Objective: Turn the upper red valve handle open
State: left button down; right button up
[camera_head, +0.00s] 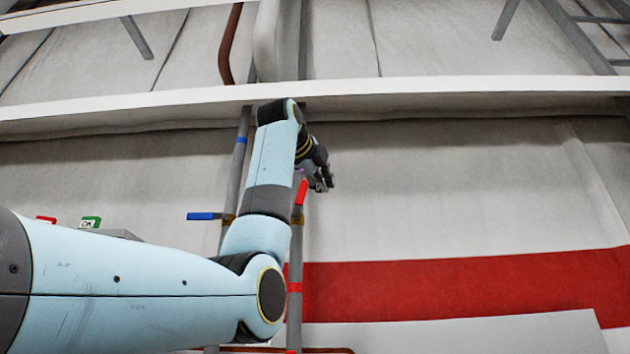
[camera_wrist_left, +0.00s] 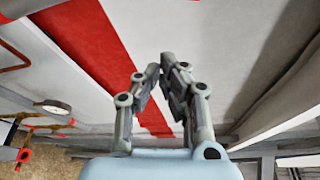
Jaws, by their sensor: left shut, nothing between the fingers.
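The upper red valve handle (camera_head: 301,192) sits on a grey vertical pipe near the middle of the head view. It points up, close to in line with the pipe and leaning slightly right. My left gripper (camera_head: 322,184) is just right of the handle's upper end in that view; whether they touch I cannot tell. In the left wrist view my left gripper (camera_wrist_left: 159,70) is shut and empty, its fingertips together. The upper red handle cannot be made out there. My right gripper is not in view.
A blue handle (camera_head: 205,216) sticks out left from a neighbouring pipe. A white horizontal beam (camera_head: 420,92) crosses above my arm. The wall with a red stripe (camera_head: 450,275) is clear to the right. A gauge (camera_wrist_left: 56,107) and pipework show in the wrist view.

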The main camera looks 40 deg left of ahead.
aim_at(300, 199)
pick_arm(q)
jog(key=shift+w+a+r+p, duration=0.15)
jog(key=shift+w+a+p, duration=0.55)
jog(key=shift+a+p, duration=0.3)
jog(key=shift+w+a+r+p, duration=0.15)
jog(key=shift+w+a+p, duration=0.65)
jog(key=shift+a, duration=0.3)
